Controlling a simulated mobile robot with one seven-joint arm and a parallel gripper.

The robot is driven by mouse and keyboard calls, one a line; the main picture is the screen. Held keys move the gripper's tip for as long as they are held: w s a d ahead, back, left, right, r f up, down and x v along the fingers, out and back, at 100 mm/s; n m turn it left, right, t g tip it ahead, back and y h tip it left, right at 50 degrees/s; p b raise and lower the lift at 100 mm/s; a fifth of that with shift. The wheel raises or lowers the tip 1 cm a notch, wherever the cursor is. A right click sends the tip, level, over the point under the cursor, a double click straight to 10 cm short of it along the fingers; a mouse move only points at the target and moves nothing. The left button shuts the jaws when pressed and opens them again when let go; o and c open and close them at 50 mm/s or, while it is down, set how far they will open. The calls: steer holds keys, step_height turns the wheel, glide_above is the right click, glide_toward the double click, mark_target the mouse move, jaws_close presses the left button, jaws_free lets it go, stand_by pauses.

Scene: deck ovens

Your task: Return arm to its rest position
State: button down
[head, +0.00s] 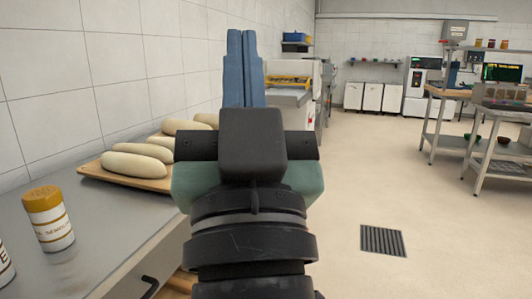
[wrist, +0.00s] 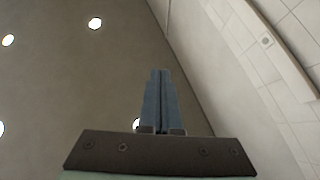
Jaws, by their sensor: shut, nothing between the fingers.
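My gripper (head: 243,34) is in the middle of the head view, with its blue fingers pointing up and away from me. The fingers are together with nothing between them. In the wrist view, my gripper (wrist: 160,73) also shows shut and empty, against the ceiling and a tiled wall. My arm hides part of the counter edge and the floor in the head view.
A grey counter (head: 105,235) at left holds a wooden board (head: 128,178) with several pale dough loaves and a yellow-capped canister (head: 49,219). A machine (head: 300,82) stands beyond. Steel tables (head: 480,165) stand at right. The floor with a drain grate (head: 383,241) is clear.

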steer(key=s+d+r+t+h, duration=0.2)
steer(key=s+r+h, duration=0.1)
steer(key=s+r, duration=0.15)
step_height(320, 180, up, 29)
steer(key=p, duration=3)
steer(key=shift+w+g, duration=0.2)
steer(key=shift+g, duration=0.1)
steer(key=shift+a, duration=0.1)
